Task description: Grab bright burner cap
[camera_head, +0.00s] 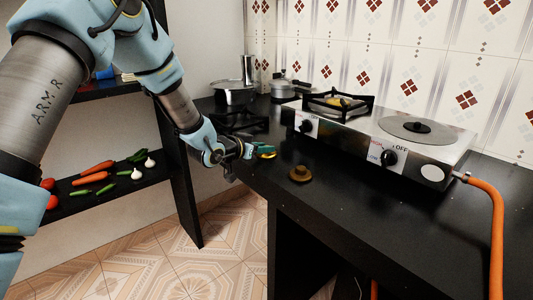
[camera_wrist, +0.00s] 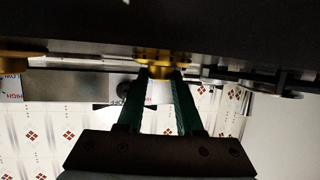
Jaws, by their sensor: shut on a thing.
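The bright brass-yellow burner cap (camera_head: 266,155) is at the end of my gripper (camera_head: 257,150), near the front edge of the black counter. In the wrist view, the cap (camera_wrist: 158,60) sits between the green fingertips (camera_wrist: 160,76), which are shut on it. The fingers hide part of it. I cannot tell whether it touches the counter or is slightly above it. A darker brown-gold cap (camera_head: 300,174) lies on the counter to the right of my gripper, apart from it.
A two-burner stove (camera_head: 395,150) stands on the counter (camera_head: 350,205), with a black grate (camera_head: 338,103) on its left burner. An orange hose (camera_head: 497,230) runs from its right side. Pots (camera_head: 234,96) stand at the back left. A shelf with vegetables (camera_head: 110,185) is at left.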

